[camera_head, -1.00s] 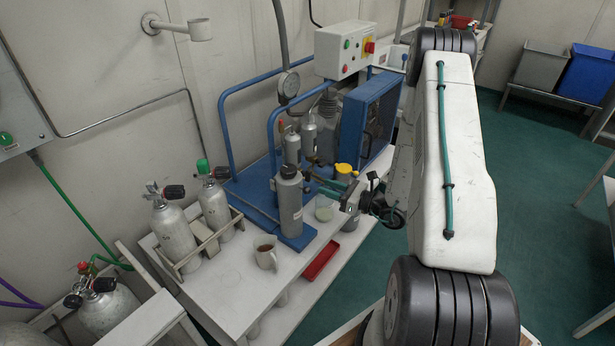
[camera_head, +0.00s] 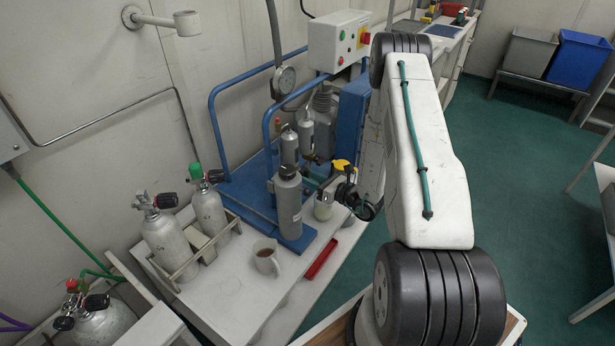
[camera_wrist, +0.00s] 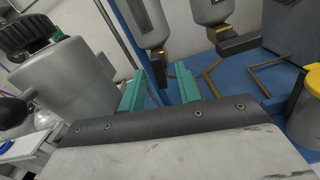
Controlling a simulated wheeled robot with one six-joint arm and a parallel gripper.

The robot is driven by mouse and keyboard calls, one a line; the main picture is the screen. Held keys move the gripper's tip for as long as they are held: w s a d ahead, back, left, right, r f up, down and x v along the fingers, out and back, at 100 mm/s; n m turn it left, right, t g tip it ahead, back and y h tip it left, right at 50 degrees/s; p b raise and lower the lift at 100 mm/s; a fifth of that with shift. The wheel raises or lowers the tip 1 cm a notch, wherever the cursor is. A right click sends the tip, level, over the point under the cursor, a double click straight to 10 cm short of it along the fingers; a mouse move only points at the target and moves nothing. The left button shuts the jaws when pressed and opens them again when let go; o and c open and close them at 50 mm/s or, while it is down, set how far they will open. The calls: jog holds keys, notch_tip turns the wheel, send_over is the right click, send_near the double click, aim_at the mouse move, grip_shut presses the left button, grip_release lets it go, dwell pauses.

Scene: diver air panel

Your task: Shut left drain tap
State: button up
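Two grey filter canisters hang side by side on the blue compressor frame. In the wrist view the left canister (camera_wrist: 150,22) has a small brass and dark drain tap (camera_wrist: 158,62) under it. The right canister (camera_wrist: 208,10) has a brass tap (camera_wrist: 234,43) with its lever out to the right. My gripper (camera_wrist: 159,76) is open, its two teal fingers apart below the left canister. The left tap lies in line with the gap; I cannot tell whether a finger touches it, nor its lever's angle. In the head view the gripper (camera_head: 313,183) is partly hidden behind a grey bottle (camera_head: 289,208).
The grey bottle also stands close to the left of the fingers in the wrist view (camera_wrist: 72,82). A yellow-topped container (camera_wrist: 304,95) is to the right. A mug (camera_head: 266,258), a red tray (camera_head: 321,259) and racked cylinders (camera_head: 170,240) stand on the bench.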

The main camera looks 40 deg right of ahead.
jog(key=shift+x, duration=0.9)
grip_shut()
